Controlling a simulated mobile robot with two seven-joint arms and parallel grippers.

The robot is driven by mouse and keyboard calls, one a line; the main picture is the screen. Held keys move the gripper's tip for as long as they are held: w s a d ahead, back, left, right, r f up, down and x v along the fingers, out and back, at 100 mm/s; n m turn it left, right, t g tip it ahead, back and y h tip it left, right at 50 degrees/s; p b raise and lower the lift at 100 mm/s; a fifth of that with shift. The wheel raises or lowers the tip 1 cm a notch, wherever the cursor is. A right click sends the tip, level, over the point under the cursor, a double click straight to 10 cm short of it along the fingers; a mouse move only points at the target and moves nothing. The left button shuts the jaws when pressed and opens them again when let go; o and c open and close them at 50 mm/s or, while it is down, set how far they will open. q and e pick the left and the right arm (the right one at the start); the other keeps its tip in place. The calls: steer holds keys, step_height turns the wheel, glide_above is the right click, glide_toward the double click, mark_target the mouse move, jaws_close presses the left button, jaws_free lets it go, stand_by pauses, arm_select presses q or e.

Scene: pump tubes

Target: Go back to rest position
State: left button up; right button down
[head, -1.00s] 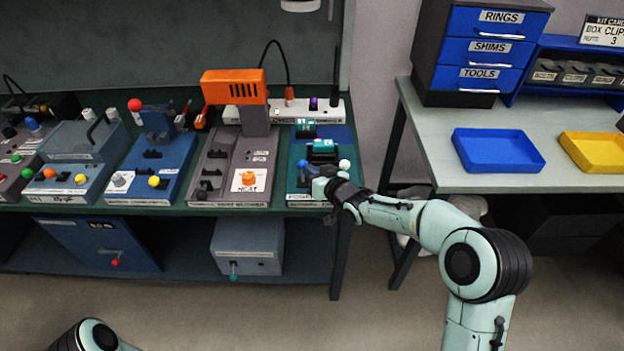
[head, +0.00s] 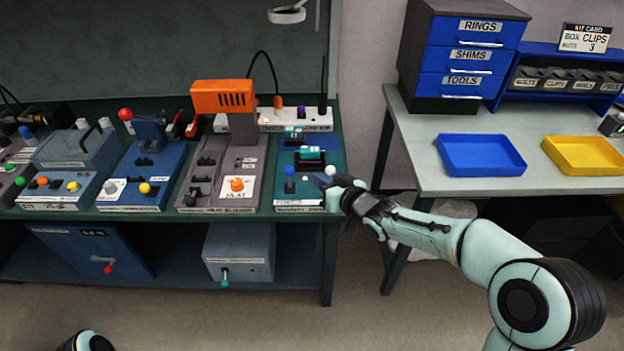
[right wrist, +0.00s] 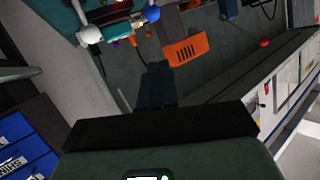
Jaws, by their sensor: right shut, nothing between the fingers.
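My right gripper (head: 326,182) is shut and empty in the head view. It is by the front right corner of the blue-teal station (head: 300,165), close to the white knob (head: 330,170) there. I cannot tell whether it touches the station. A blue knob (head: 289,172) and a teal part (head: 310,153) are on that station. In the right wrist view the dark fingers (right wrist: 156,85) are together with nothing between them. Only a piece of my left arm shows at the lower left of the head view. My left gripper is out of view.
A row of stations fills the dark bench (head: 120,216), with an orange tool (head: 222,97) standing on one. To the right, a light table (head: 440,178) holds a blue tray (head: 480,155), a yellow tray (head: 586,155) and drawers (head: 468,56). Open floor lies in front.

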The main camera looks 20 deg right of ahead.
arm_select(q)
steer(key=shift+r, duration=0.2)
arm_select(e)
steer(key=shift+s+d+r, duration=0.35)
steer(key=shift+s+r, duration=0.2)
steer(key=shift+s, duration=0.15)
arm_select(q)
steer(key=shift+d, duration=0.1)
